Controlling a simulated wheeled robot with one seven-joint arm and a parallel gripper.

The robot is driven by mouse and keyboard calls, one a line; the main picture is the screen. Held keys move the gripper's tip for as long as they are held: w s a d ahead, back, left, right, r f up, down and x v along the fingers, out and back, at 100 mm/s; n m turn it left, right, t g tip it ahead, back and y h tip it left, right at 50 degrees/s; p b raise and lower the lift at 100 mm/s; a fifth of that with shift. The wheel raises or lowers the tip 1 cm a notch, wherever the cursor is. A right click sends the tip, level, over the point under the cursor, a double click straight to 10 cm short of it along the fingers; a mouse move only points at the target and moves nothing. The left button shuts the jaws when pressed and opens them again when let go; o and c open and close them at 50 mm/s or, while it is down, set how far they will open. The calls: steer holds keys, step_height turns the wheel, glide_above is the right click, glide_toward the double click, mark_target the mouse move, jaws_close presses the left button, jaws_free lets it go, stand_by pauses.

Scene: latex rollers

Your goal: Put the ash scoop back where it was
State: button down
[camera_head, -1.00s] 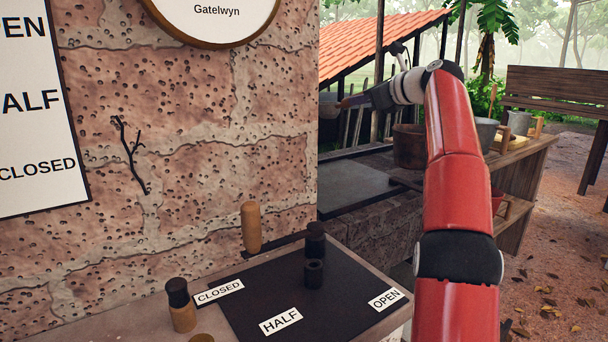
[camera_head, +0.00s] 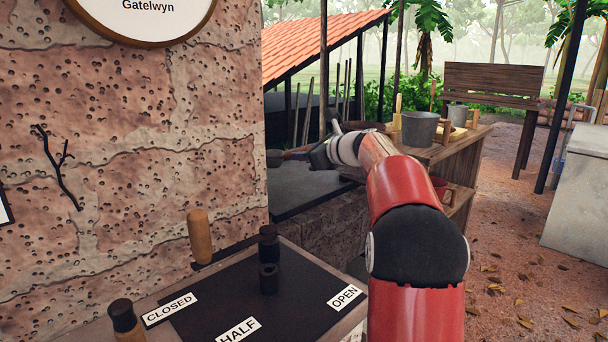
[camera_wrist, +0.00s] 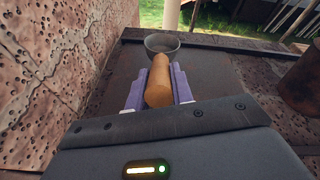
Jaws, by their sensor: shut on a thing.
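The ash scoop has an orange-brown wooden handle (camera_wrist: 159,82) and a round grey metal bowl (camera_wrist: 162,43). In the wrist view, my gripper (camera_wrist: 158,90) is shut on the handle, with one pale finger on each side, and the bowl points away from me. In the head view, my gripper (camera_head: 312,155) is beyond the brick wall's edge, above the grey slab (camera_head: 315,185). The scoop's bowl (camera_head: 275,158) shows small and dark to the left of my gripper. The fingers are hard to make out there.
A rough brick wall (camera_head: 150,120) stands close on the left. In front is a dark plate (camera_head: 250,300) with CLOSED, HALF and OPEN labels and upright handles. A wooden bench (camera_head: 465,160) with a metal bucket (camera_head: 420,128) is to the right. A brown pot (camera_wrist: 302,83) stands right in the wrist view.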

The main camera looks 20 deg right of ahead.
step_height(320, 180, down, 6)
steer(key=shift+r+b, duration=0.25)
steer(key=shift+b, duration=0.35)
steer(key=c, duration=1.2)
jaws_free()
steer(key=b+v, duration=0.1)
steer(key=v, duration=1.1)
